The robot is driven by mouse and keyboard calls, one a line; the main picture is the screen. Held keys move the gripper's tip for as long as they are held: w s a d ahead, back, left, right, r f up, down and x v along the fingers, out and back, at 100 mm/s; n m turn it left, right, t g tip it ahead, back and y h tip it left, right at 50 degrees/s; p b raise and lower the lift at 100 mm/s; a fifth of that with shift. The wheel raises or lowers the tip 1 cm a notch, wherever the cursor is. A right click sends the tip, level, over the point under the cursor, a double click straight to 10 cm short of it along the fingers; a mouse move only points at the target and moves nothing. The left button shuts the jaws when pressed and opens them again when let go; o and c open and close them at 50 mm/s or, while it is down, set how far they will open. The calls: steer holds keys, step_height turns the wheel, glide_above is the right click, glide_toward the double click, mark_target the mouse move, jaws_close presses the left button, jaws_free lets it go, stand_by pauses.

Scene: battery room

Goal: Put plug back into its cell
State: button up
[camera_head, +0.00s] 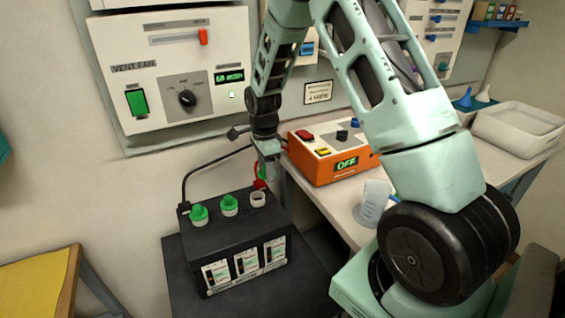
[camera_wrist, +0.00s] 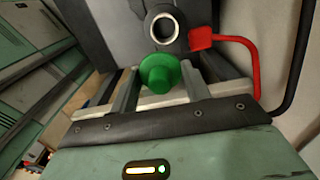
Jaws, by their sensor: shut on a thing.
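A black battery (camera_head: 232,232) stands on a dark stand, with two green plugs (camera_head: 229,204) seated in its left and middle cells. The right cell opening (camera_head: 258,199) is bare, with a pale ring; it also shows in the wrist view (camera_wrist: 165,30). My gripper (camera_head: 269,160) is above the back right of the battery, fingers pointing down. In the wrist view my gripper (camera_wrist: 160,88) is shut on a green plug (camera_wrist: 160,68), which appears just short of the open ring. In the head view the held plug (camera_head: 261,172) is partly hidden.
A red cable with a red clamp (camera_wrist: 201,39) lies close to the open cell. A black cable (camera_head: 207,164) runs to the battery's left. An orange charger (camera_head: 325,158) reading OFF and a clear beaker (camera_head: 372,203) stand on the right-hand table.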

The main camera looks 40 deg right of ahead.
steer(key=f+b, duration=0.1)
steer(key=f, duration=0.1)
steer(key=w+a+f+b, duration=0.1)
steer(key=f+b, duration=0.1)
steer(key=f, duration=0.1)
steer(key=w+a+f+b, duration=0.1)
steer(key=f, duration=0.1)
steer(key=shift+w+a+f+b, duration=0.1)
steer(key=shift+a+f+b, duration=0.1)
steer(key=shift+b, duration=0.15)
steer(key=shift+f+p, duration=0.1)
steer(key=shift+p, duration=0.25)
stand_by(2.8)
steer(key=o, duration=1)
